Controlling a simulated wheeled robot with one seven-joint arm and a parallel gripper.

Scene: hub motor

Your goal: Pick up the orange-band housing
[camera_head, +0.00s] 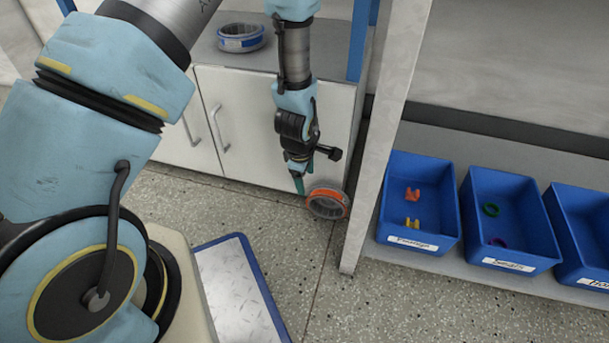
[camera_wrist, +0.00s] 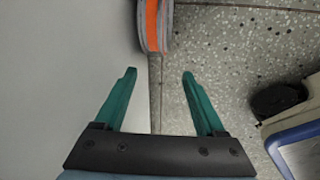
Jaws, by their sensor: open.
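The orange-band housing (camera_head: 327,203) is a grey ring with an orange band. In the head view it lies on the speckled floor against the foot of the white cabinet, near the shelf post. My gripper (camera_head: 302,180) is just above and to the left of it, pointing down. In the wrist view the housing (camera_wrist: 154,24) shows at the top edge, cut off by the frame, beyond my two green fingertips (camera_wrist: 159,73). The fingers are apart with nothing between them. I cannot tell the exact height of the gripper over the housing.
A blue-band housing (camera_head: 241,37) sits on the cabinet top. The white cabinet (camera_head: 257,120) stands close beside my gripper. A white shelf post (camera_head: 389,125) rises right of the housing. Blue bins (camera_head: 420,232) line the low shelf. Free floor (camera_head: 330,285) lies in front.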

